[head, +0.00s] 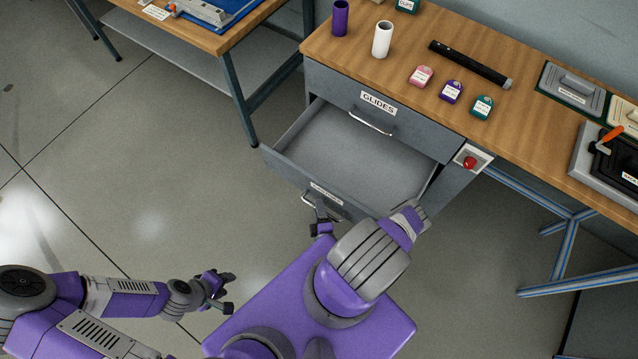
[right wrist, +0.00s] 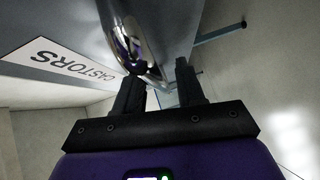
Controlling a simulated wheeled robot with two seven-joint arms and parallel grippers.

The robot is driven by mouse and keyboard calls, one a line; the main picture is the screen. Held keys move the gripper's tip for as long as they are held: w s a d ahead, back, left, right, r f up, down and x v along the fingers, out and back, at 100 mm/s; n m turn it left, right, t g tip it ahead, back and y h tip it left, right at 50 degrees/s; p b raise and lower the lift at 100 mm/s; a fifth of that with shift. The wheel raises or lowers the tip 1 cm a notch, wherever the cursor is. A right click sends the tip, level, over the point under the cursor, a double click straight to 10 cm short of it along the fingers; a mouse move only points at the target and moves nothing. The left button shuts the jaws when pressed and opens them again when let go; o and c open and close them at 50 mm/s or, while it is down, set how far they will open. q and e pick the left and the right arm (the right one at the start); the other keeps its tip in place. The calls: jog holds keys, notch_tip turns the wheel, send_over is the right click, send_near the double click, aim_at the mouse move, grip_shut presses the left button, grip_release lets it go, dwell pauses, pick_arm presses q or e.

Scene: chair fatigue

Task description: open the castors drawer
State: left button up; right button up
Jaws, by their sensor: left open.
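The castors drawer (head: 350,150) is the lower drawer of the grey cabinet. It stands pulled well out, and its inside looks empty. Its CASTORS label (right wrist: 72,68) reads upside down in the right wrist view. Its chrome handle (head: 307,199) is on the front panel and also shows large in the right wrist view (right wrist: 135,40). My right gripper (head: 321,216) is at this handle. Its fingers (right wrist: 160,88) are apart, with the bar by their tips and a gap beside the right finger. My left gripper (head: 222,288) is open and empty over the floor, left of the drawer.
The GLIDES drawer (head: 378,104) above is shut. The wooden bench top (head: 400,90) carries a purple cylinder (head: 340,18), a white cylinder (head: 382,39), a black bar (head: 470,64) and small tags. A red button (head: 469,162) sits on the cabinet's right.

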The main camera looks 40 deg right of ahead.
jog(key=v, duration=0.7)
jog(key=shift+s+a, duration=0.2)
jog(key=shift+s, duration=0.05)
